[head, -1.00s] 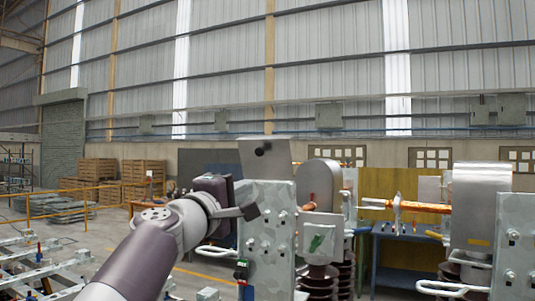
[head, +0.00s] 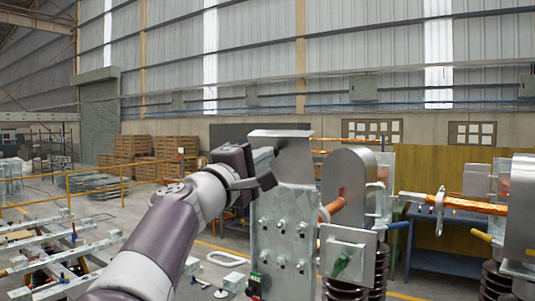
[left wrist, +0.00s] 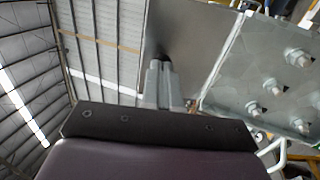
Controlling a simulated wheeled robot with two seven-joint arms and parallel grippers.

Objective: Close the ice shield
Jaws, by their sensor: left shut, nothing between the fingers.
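A grey sheet-metal plate, which looks like the ice shield (head: 296,160), stands above the top of the bolted galvanised plate (head: 284,225). Its upper edge shows as a bent flange. My left gripper (head: 268,181) is at the left side of this sheet, with its fingers shut and empty. In the left wrist view the shut fingers (left wrist: 163,68) point up at the grey sheet (left wrist: 200,30), close to its face; I cannot tell whether they touch it. The bolted plate (left wrist: 262,85) is to their right. My right gripper is not in view.
A rounded metal cover (head: 349,185) stands just right of the bolted plate, with an orange copper bar (head: 335,207) beside it. Another isolator unit (head: 521,210) stands at the far right. Metal frames (head: 45,250) lie at lower left. A yellow railing (head: 95,178) runs behind.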

